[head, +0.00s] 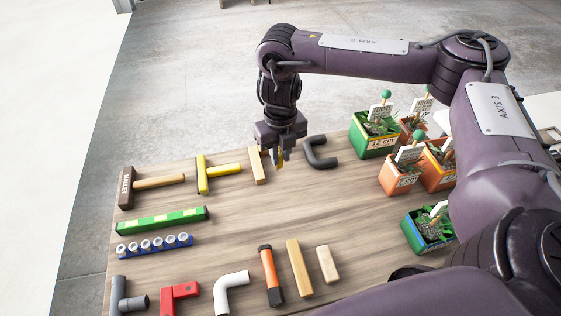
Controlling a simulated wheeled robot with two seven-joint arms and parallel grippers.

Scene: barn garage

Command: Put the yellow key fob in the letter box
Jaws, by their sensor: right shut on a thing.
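My right gripper (279,160) points down over the far part of the wooden table. It is shut on a small yellow thing (281,159), which looks like the yellow key fob; the fingers hide most of it. It is between a tan wooden block (257,166) on its left and a dark grey bent pipe (321,155) on its right. I cannot tell whether the held thing touches the table. I see no letter box in this view. My left gripper is not in view.
The table (225,222) holds a mallet (150,182), a yellow T-shaped piece (215,172), a green level-like bar (162,220), a blue rack (154,246) and several pieces along the near edge. Several planters, including a green one (373,145), stand at the right.

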